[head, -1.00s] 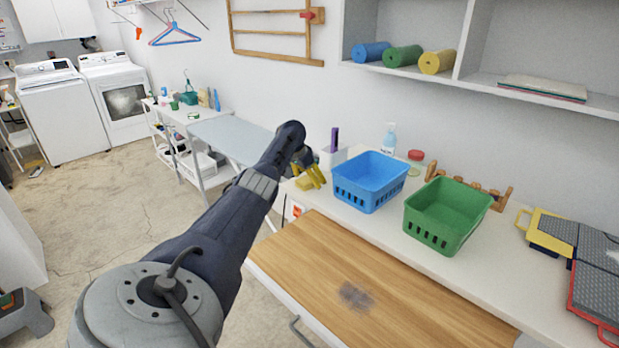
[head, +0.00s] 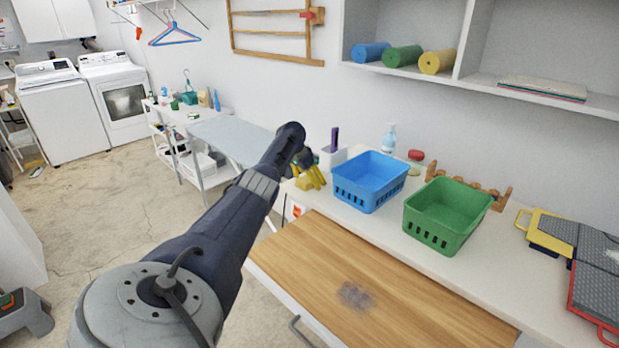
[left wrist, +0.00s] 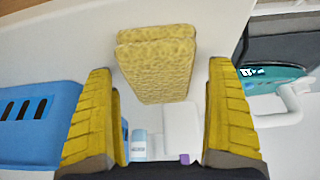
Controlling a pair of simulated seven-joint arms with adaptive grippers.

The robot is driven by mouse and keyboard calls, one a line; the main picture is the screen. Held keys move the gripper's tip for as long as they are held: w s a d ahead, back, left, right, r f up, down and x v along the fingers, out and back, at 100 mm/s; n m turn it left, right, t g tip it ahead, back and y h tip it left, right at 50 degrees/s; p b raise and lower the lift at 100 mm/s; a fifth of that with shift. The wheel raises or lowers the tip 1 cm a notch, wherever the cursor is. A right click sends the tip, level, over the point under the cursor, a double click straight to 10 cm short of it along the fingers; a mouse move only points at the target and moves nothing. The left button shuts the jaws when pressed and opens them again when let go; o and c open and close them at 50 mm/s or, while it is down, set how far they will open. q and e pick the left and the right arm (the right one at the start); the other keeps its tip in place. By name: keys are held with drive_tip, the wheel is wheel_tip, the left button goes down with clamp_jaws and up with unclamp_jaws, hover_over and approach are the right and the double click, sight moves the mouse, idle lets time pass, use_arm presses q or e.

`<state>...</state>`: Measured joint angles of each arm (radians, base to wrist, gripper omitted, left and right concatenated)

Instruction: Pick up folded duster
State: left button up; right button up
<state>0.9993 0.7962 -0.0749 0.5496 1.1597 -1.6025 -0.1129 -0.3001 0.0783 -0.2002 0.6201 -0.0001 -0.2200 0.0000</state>
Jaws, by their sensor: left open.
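The folded duster (left wrist: 160,68) is a yellow, textured, doubled-over cloth on the white counter, seen in the left wrist view. My left gripper (left wrist: 159,90), with yellow ridged fingers, is open. In that view its fingers stand to either side of the duster with clear gaps. In the head view the left gripper (head: 311,179) points down over the counter's left end, and its fingers and arm largely hide the duster. My right gripper is not in view.
A blue basket (head: 370,182) stands close to the right of the left gripper, with a green basket (head: 446,216) beyond it. A white holder (head: 331,158) and a pump bottle (head: 389,137) stand behind.

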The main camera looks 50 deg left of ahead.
use_arm(q)
drive_tip(key=shift+c, duration=0.4)
drive_tip(key=c, duration=1.2)
drive_tip(key=shift+r, duration=0.1)
wheel_tip(320, 180, up, 20)
drive_tip(key=shift+r, duration=0.2)
drive_tip(key=o, duration=0.6)
drive_tip(key=c, duration=0.4)
drive_tip(key=shift+r, duration=0.1)
drive_tip(key=shift+c, duration=0.3)
